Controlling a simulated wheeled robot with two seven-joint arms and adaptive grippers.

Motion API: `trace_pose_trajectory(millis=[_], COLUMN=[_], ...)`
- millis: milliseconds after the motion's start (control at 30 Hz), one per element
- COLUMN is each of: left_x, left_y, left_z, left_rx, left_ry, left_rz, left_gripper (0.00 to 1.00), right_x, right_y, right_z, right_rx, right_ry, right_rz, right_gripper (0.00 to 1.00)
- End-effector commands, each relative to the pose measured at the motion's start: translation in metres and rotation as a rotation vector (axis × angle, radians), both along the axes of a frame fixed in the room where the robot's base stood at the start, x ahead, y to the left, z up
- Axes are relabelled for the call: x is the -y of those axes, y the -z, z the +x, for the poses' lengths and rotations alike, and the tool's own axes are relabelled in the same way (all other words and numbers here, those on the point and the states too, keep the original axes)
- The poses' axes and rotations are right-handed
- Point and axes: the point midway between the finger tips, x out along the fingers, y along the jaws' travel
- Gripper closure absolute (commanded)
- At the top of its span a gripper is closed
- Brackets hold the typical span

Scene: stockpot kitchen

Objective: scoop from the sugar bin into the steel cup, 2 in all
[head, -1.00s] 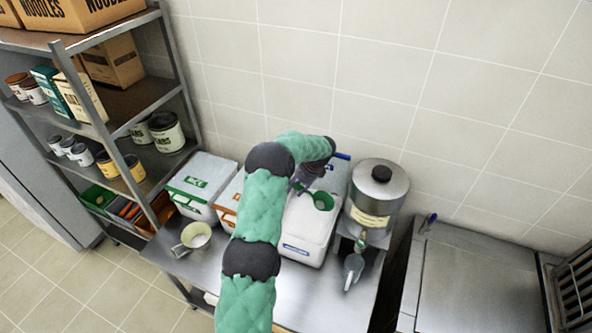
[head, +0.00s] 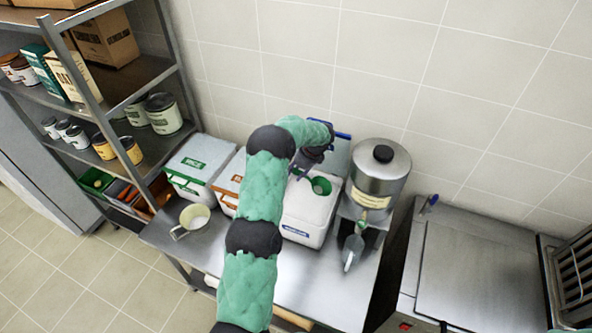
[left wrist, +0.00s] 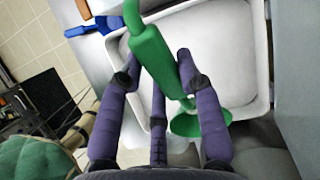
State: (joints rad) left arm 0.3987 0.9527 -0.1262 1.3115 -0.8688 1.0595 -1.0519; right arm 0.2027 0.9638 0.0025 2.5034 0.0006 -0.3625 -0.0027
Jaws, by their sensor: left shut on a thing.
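My left gripper (head: 308,165) is over the white bin with a blue label (head: 296,232), whose wording I cannot read; it is filled with white material. The gripper (left wrist: 155,75) is shut on a green scoop (left wrist: 152,52), which lies between its purple fingers. The round scoop bowl shows in the head view (head: 321,186) at or just above the white surface; I cannot tell how deep it is. My right gripper is out of view.
A bin with a green label (head: 193,163) and one with an orange label (head: 225,195) stand left of the white bin. The table (head: 330,290) is clear in front.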

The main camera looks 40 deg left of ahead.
Motion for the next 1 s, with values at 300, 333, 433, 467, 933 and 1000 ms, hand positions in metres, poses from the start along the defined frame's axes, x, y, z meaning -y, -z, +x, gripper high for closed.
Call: trace_pose_trajectory(millis=[300, 333, 433, 467, 933, 1000], left_x=[0.000, 0.000, 0.000, -0.001, -0.001, -0.001], left_y=[0.026, 0.029, 0.037, 0.039, 0.075, 0.080], left_z=[0.000, 0.000, 0.000, 0.000, 0.000, 0.000], left_rx=[0.001, 0.000, 0.000, 0.001, 0.001, 0.001], left_ry=[-0.001, -0.001, -0.001, -0.001, -0.002, -0.002], left_rz=[0.001, 0.000, 0.000, 0.001, 0.000, 0.000], left_gripper=[1.00, 1.00, 1.00, 1.00, 1.00, 1.00], right_x=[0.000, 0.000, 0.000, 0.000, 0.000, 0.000], right_y=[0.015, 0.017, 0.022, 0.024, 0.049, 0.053], right_z=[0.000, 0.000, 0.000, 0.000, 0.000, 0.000], right_rx=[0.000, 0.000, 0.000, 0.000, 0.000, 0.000], right_ry=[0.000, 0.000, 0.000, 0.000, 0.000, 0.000], right_rz=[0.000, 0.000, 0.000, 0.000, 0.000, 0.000], right_gripper=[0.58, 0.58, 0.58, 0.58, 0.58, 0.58])
